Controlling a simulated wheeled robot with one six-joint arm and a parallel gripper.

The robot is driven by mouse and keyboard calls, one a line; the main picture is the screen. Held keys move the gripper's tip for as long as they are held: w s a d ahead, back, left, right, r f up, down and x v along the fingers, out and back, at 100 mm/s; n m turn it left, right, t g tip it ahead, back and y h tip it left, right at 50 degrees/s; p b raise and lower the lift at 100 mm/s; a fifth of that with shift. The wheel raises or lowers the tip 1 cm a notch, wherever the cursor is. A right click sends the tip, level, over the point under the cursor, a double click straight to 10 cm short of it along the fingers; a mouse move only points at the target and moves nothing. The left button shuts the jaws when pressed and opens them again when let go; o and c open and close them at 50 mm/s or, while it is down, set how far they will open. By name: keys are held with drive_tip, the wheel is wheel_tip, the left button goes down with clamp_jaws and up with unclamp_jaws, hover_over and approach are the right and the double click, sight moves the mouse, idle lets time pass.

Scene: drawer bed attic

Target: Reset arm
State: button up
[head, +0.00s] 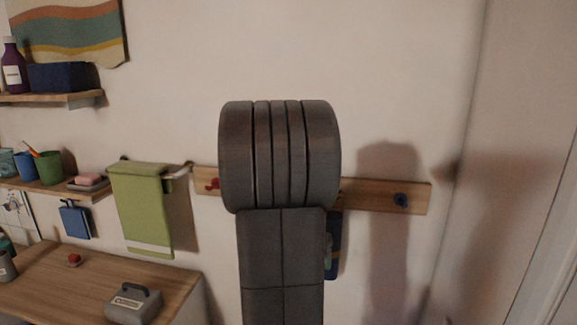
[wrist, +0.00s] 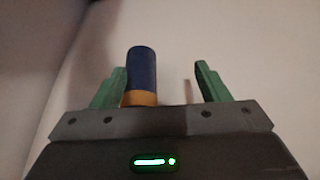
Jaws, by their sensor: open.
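My gripper (wrist: 161,70) shows in the wrist view with its two green fingers spread apart. A dark blue object with an orange band (wrist: 142,75) stands up beside the left finger, between the fingers. I cannot tell whether it touches that finger. The space toward the right finger is empty. In the head view my grey arm rises in the middle and hides most of my gripper. A dark blue item (head: 334,262) shows partly past the arm's right edge, below the hook rail.
A wooden hook rail (head: 370,194) with a blue knob (head: 401,200) and a red knob (head: 212,184) runs along the wall behind my arm. A green towel (head: 143,210) hangs at left. A wooden desk (head: 70,280) holds a grey box (head: 134,304).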

sight(334, 219)
drive_tip(key=s+d+r+m+h+p, duration=0.1)
drive_tip(key=s+d+r+m+p, duration=0.15)
drive_tip(key=r, duration=0.45)
drive_tip(key=s+d+r+m+p, duration=0.1)
drive_tip(key=s+r+p, duration=0.2)
drive_tip(key=r, duration=0.4)
drive_tip(key=w+f, duration=0.1)
drive_tip(key=w, duration=0.2)
drive_tip(key=w+d, duration=0.1)
drive_tip(key=w, duration=0.2)
drive_tip(key=w+f, duration=0.1)
drive_tip(key=w, duration=0.2)
drive_tip(key=shift+w+d+f, duration=0.3)
drive_tip(key=shift+d, duration=0.05)
drive_tip(key=shift+s+a+r+p, duration=0.15)
drive_tip(key=shift+s+r+p, duration=0.45)
drive_tip(key=shift+r+p, duration=0.3)
drive_tip(key=shift+s+f+b, duration=0.25)
drive_tip(key=shift+s+b, duration=0.05)
drive_tip(key=shift+s, duration=0.3)
drive_tip(key=shift+s+a, duration=0.1)
drive_tip(key=shift+s, duration=0.1)
drive_tip(key=shift+r, duration=0.1)
